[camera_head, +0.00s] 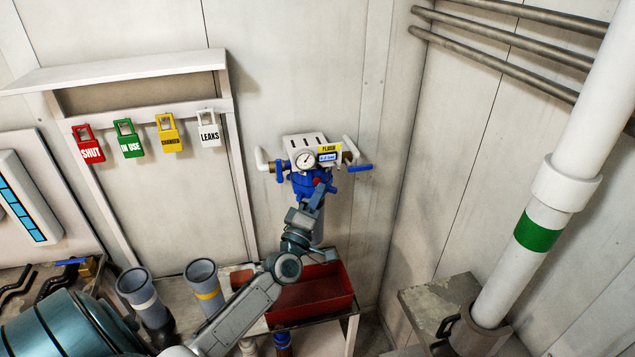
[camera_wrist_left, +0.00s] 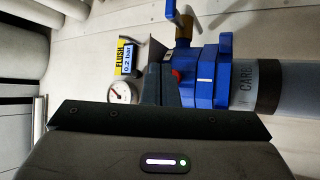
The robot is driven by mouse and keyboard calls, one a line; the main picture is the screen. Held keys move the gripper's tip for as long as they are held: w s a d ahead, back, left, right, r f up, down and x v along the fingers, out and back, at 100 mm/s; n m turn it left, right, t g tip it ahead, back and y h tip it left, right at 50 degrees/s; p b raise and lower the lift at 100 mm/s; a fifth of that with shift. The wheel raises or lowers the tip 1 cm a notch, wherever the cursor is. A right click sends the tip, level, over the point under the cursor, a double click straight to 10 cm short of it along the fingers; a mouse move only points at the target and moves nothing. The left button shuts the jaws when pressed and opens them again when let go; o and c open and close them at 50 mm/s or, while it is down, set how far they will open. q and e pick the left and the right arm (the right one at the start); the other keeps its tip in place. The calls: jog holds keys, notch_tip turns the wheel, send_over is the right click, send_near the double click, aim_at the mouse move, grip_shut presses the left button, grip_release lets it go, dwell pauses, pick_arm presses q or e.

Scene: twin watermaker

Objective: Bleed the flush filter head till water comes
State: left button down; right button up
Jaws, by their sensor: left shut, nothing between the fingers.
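The flush filter head (camera_head: 306,186) is a blue housing on a white wall bracket, with a grey canister below it. A round gauge (camera_head: 306,160) and a yellow-and-blue FLUSH label (camera_head: 329,153) reading about 0.2 bar sit on it. A small red button (camera_wrist_left: 176,73) is on the head's front. Blue valve handles (camera_head: 360,168) show at its sides. My left gripper (camera_head: 318,190) is shut and empty, its fingertips right at the head beside the red button. In the left wrist view its fingers (camera_wrist_left: 160,84) partly cover the head; whether they touch the button I cannot tell. My right gripper is out of view.
A red tray (camera_head: 335,298) sits on a low table under the filter. Two grey canisters (camera_head: 203,281) stand left of it. Several coloured tags (camera_head: 128,140) hang on a rack at left. A large white pipe (camera_head: 545,200) stands at right.

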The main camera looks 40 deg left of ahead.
pick_arm(q)
jog(key=shift+w+a, duration=0.1)
jog(key=shift+w+a, duration=0.2)
jog(key=shift+a, duration=0.05)
jog(key=shift+w+a, duration=0.25)
jog(key=shift+a, duration=0.05)
dwell(0.8)
jog(key=shift+s+d, duration=0.1)
dwell(1.1)
jog(key=shift+s+d, duration=0.45)
jog(key=shift+d, duration=0.1)
jog(key=s+d+p, duration=0.1)
jog(key=s+d, duration=0.2)
jog(key=shift+s+d, duration=0.15)
jog(key=shift+d, duration=0.25)
